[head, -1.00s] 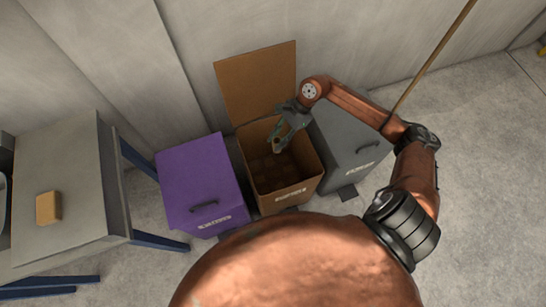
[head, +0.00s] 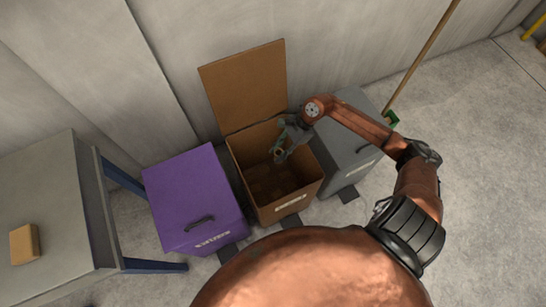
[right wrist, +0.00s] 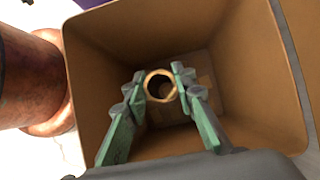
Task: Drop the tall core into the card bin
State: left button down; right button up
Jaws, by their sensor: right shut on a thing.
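The card bin (head: 268,204) is a brown bin with its lid (head: 246,86) raised against the wall. It stands between a purple bin and a grey bin. My right gripper (head: 279,154) reaches into its mouth from the right. In the right wrist view my right gripper (right wrist: 161,86) is shut on the tall core (right wrist: 147,86), a brown tube seen end-on as a ring. The tube is held inside the bin's walls, above the floor; its length is hard to tell. My left gripper is not in view.
The purple bin (head: 190,190) stands shut at the left and the grey bin (head: 345,150) shut at the right. A grey table (head: 60,190) with a tan block (head: 24,244) is at far left. A broom (head: 425,50) leans on the wall behind.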

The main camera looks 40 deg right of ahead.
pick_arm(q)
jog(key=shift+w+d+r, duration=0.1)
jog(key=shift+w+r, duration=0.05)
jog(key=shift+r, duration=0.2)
pick_arm(e)
jog(key=shift+f, duration=0.25)
jog(key=o, duration=1)
jog(key=shift+c, duration=0.2)
jog(key=v, duration=1.2)
jog(key=shift+s, duration=0.1)
